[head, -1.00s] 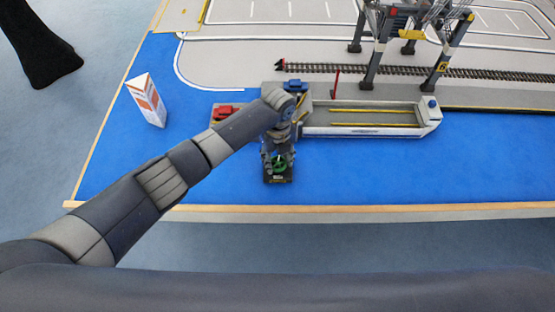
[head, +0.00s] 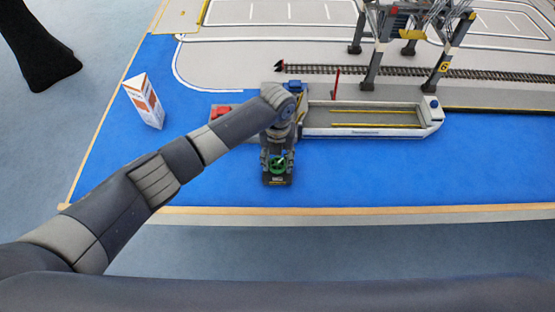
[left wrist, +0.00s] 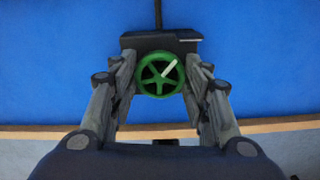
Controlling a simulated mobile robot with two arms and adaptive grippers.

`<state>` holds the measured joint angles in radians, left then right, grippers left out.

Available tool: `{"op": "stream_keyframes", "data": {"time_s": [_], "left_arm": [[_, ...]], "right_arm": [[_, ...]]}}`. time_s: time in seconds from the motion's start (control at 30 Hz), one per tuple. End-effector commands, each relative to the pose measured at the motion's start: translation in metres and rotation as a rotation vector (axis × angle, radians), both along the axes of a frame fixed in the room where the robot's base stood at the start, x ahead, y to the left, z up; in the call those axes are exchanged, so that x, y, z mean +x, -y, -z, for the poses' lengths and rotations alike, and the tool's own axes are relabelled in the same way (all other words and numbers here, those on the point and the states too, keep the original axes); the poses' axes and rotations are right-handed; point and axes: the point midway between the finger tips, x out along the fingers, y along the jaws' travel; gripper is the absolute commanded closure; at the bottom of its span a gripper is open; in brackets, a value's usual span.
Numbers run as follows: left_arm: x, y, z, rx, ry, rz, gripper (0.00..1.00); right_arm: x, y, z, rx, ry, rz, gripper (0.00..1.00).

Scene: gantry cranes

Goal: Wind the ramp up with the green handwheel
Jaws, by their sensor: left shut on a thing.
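The green handwheel (head: 277,164) sits on a small dark base (head: 277,181) on the blue part of the table, near the front edge. In the left wrist view the green handwheel (left wrist: 160,74) shows its spokes and a white mark pointing to the upper right. My left gripper (head: 277,160) reaches down over it; in the left wrist view its fingers (left wrist: 160,78) are shut on the wheel's two sides. The ramp cannot be told clearly; my arm and gripper hide part of the area behind the wheel. My right gripper is not in view.
A long white barge (head: 365,131) lies behind and to the right of the wheel. A red car (head: 221,110) and a blue car (head: 292,86) stand near its left end. A white and orange box (head: 146,100) stands at left. A gantry crane (head: 377,50) is at the back.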

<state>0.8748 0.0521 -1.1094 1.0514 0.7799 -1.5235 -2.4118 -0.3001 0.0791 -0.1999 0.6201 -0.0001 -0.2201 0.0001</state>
Motion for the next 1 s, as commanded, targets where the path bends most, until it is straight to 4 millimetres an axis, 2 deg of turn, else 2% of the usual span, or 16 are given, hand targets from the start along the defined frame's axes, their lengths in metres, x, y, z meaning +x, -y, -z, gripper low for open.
{"op": "stream_keyframes", "data": {"time_s": [0.37, 0.4, 0.47, 0.83, 1.0], "left_arm": [[0.0, 0.0, 0.0, 0.0, 0.001, 0.008, 0.8], [0.0, 0.0, 0.0, 0.0, 0.001, 0.008, 0.47], [0.0, 0.0, 0.0, 0.0, 0.001, 0.007, 0.36], [0.0, 0.0, -0.002, 0.0, 0.001, 0.005, 0.36], [0.002, 0.0, -0.022, -0.002, 0.005, 0.006, 0.36]], "right_arm": [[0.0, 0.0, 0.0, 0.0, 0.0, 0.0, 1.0], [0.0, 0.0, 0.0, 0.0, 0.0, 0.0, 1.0], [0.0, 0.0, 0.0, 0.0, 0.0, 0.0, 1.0], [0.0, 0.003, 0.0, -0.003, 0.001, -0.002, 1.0], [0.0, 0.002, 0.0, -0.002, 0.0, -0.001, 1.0]]}}
